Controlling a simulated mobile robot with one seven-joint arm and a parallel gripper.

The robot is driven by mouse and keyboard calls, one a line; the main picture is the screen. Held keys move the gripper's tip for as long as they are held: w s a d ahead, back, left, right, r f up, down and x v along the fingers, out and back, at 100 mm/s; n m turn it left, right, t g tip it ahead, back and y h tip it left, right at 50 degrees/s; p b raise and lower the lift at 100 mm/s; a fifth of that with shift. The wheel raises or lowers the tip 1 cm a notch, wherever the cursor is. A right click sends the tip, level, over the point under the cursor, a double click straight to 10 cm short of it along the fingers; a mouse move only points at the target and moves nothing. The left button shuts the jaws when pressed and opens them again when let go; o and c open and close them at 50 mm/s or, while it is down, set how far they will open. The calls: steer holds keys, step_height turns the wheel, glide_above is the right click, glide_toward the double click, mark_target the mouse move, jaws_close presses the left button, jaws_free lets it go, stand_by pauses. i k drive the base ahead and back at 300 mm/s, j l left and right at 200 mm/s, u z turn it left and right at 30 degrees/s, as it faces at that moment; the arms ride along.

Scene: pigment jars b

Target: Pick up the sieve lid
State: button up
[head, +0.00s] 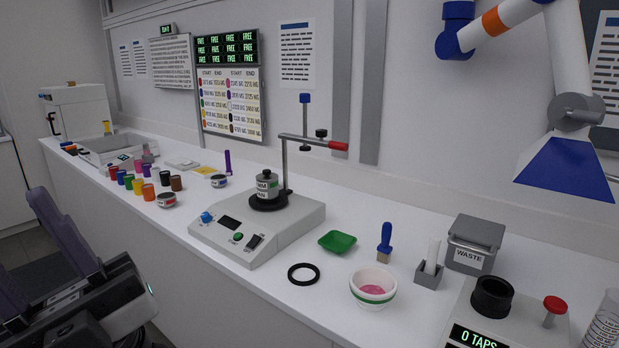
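The sieve stack stands on the shaker (285,228) in the middle of the bench. A small dark knobbed cap (266,175) tops the stack and looks like the sieve lid. The stack's label, partly legible, reads "MM" and "PAN" (267,189). A post with a red-handled clamp arm (315,142) rises right behind the stack; the arm is above the lid's height. My gripper (62,215) seems to be the dark, purple-grey shape at the lower left, off the bench and well away from the stack. Its finger gap is unclear, and nothing is visibly held.
A black ring (304,274), green dish (338,241), white bowl (373,287) and blue-handled brush (385,243) stand right of the shaker. Coloured jars (148,192) and a labelled tin (167,200) stand left. A waste bin (473,244) and tap counter (492,320) are at right.

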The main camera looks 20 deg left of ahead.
mark_target(267, 175)
steer(key=j+z, duration=0.3)
steer(key=j, duration=0.15)
steer(key=j+z, duration=0.45)
steer(key=j, duration=0.65)
steer(key=j+z, duration=0.1)
steer(key=j, duration=0.65)
steer(key=k+j+z, duration=0.1)
steer(key=j, duration=0.6)
